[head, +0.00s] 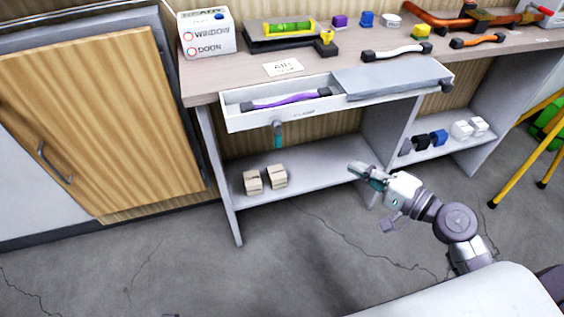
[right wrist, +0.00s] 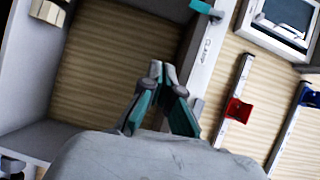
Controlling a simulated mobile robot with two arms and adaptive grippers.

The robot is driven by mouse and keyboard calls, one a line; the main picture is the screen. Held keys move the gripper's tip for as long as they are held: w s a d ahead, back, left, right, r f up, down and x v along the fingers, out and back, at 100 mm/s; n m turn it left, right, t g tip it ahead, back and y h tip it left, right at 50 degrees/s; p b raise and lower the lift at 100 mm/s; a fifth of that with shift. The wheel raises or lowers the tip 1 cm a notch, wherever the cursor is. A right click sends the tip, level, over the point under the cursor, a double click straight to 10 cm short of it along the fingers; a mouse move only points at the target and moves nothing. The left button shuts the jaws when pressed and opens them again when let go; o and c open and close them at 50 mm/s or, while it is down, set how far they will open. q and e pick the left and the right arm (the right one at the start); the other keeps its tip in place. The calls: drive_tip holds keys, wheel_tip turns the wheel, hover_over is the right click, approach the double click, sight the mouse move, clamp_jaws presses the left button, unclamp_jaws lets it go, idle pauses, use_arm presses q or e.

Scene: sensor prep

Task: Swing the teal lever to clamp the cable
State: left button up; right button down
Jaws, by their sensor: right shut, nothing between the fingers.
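The teal lever (head: 278,134) hangs down below the front of the open white drawer (head: 246,120), left of a small printed label (head: 303,114). In the right wrist view the teal lever (right wrist: 205,8) shows at the top edge, near the label reading CLAMP. A purple cable (head: 287,101) with dark ends lies in the drawer's left part. My right gripper (head: 358,168) is shut and empty, in front of the shelf, to the right of and lower in the picture than the lever, apart from it. Its fingertips (right wrist: 163,68) meet in the wrist view. My left gripper is not in view.
A grey panel (head: 390,80) covers the drawer's right part. Two tan blocks (head: 253,182) sit on the lower shelf (head: 325,165). A white cable (head: 396,52) and an orange cable (head: 478,40) lie on the benchtop (head: 350,40). A yellow stand (head: 520,165) is at the right.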

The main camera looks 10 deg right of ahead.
sight(277, 134)
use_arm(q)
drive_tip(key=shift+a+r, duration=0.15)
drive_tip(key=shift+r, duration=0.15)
use_arm(e)
drive_tip(key=a+r+y, duration=0.1)
drive_tip(key=s+a+r+y, duration=0.1)
drive_tip(key=r, duration=0.1)
drive_tip(key=shift+a+r, duration=0.1)
drive_tip(key=shift+a, duration=0.1)
drive_tip(key=shift+w, duration=0.15)
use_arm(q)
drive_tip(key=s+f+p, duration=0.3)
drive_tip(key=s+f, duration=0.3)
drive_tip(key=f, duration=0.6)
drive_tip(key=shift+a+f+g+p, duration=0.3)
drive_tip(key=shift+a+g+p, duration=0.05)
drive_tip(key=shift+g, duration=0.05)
use_arm(e)
drive_tip(key=s+a+x, duration=0.1)
drive_tip(key=a+x, duration=0.1)
drive_tip(key=x, duration=1)
drive_tip(key=shift+a, duration=0.35)
drive_tip(key=shift+s, duration=0.1)
